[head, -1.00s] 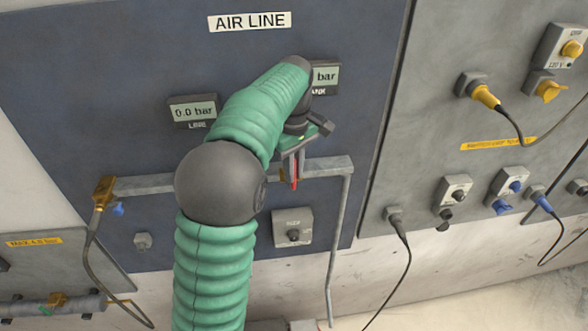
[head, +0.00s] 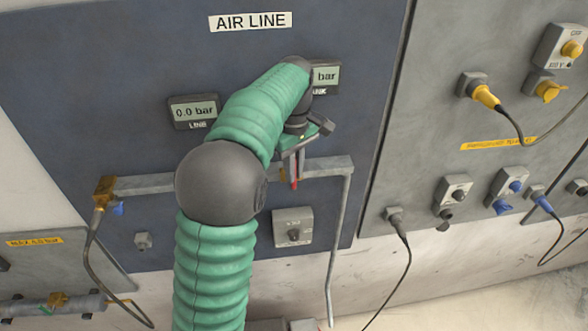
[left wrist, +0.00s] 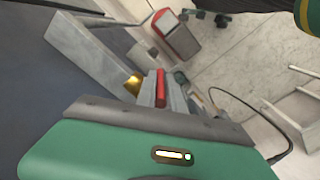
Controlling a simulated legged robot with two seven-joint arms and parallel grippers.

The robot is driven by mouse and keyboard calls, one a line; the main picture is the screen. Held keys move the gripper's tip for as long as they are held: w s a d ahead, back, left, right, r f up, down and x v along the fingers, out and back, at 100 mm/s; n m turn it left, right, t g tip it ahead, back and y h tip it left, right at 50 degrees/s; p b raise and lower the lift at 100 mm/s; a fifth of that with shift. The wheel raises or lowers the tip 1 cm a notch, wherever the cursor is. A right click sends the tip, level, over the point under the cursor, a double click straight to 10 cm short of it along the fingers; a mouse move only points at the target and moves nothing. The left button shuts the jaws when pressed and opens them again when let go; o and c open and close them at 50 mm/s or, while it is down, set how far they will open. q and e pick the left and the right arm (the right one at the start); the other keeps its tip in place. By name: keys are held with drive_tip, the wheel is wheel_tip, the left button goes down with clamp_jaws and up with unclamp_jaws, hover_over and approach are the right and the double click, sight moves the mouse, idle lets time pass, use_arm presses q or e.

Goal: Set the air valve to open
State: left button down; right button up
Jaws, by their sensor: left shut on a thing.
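The air valve's red lever (head: 295,184) shows below my left gripper (head: 292,168), in front of the grey pipe in the head view. In the left wrist view the red lever (left wrist: 160,88) is between the two grey fingers of my left gripper (left wrist: 159,92), which is shut on it. A bit of brass (left wrist: 133,84), likely the valve body, shows beside the fingers. My green arm and the gripper hide most of the valve in the head view. The line display (head: 194,111) reads 0.0 bar. My right gripper is not in view.
The grey pipe (head: 330,167) runs across the blue panel and bends down at right. A second display (head: 326,76) is partly covered by my arm. A knob box (head: 293,230) sits below the pipe. A brass fitting with blue lever (head: 106,195) is at left.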

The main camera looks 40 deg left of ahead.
use_arm(q)
drive_tip(key=shift+a+r, duration=0.1)
idle(0.6)
drive_tip(key=t+b, duration=0.1)
drive_tip(key=s+a+t+h+b, duration=0.1)
drive_tip(key=t+h+b, duration=0.1)
drive_tip(key=shift+s+a+f, duration=0.2)
drive_tip(key=shift+s+f, duration=0.1)
drive_tip(key=shift+s+a+f+t+h+b, duration=0.1)
drive_tip(key=shift+s+a+t+h+b, duration=0.15)
drive_tip(key=shift+t+h+b, duration=0.35)
drive_tip(key=shift+s+a+f+t+h+b, duration=0.15)
drive_tip(key=shift+s+t+h+b, duration=0.1)
drive_tip(key=shift+t+h+b, duration=0.3)
drive_tip(key=c, duration=1.5)
unclamp_jaws()
drive_tip(key=shift+o, duration=0.2)
drive_tip(key=shift+f, duration=0.1)
drive_tip(key=shift+s+a, duration=0.1)
